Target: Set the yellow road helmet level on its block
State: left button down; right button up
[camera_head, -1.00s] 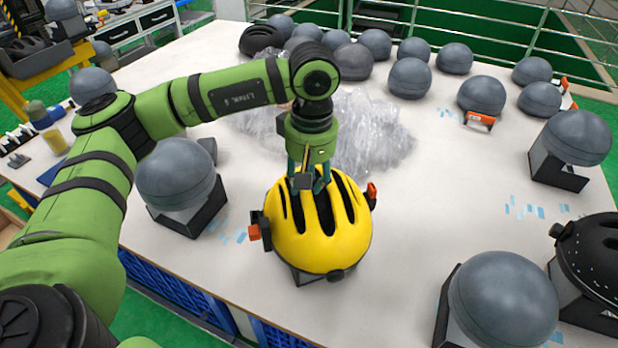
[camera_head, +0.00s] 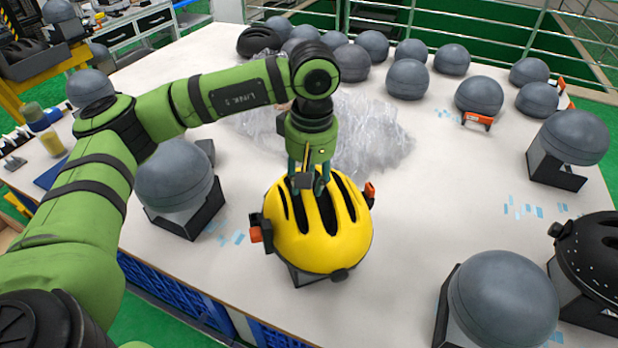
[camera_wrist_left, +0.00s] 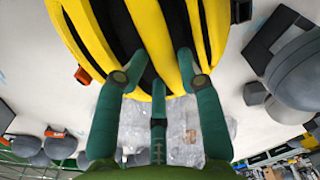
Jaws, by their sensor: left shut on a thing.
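The yellow road helmet (camera_head: 325,237) with dark vents sits over a dark block base (camera_head: 312,276) near the front middle of the table. Orange clips show at its left and right sides. The helmet hides most of the block, and I cannot tell whether it is fully level. My left gripper (camera_head: 308,186) is on the helmet's top from behind, shut on it. In the left wrist view my left gripper's fingers (camera_wrist_left: 160,85) reach onto the yellow ribs of the helmet (camera_wrist_left: 185,25). My right gripper is not in view.
A grey dome on a black block (camera_head: 178,180) stands close left of the helmet. Another grey dome (camera_head: 503,296) and a black helmet (camera_head: 592,262) stand at the front right. Crumpled clear plastic (camera_head: 365,135) lies behind. The table (camera_head: 440,200) is clear right of the helmet.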

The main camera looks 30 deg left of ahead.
pick_arm(q)
jog(key=c, duration=0.6)
grip_release()
jog(key=shift+a, duration=0.1)
jog(key=c, duration=0.5)
jog(key=shift+o, duration=0.2)
jog(key=shift+r, duration=0.2)
jog(key=shift+r+p, duration=1.9)
jog(key=shift+r, duration=1.4)
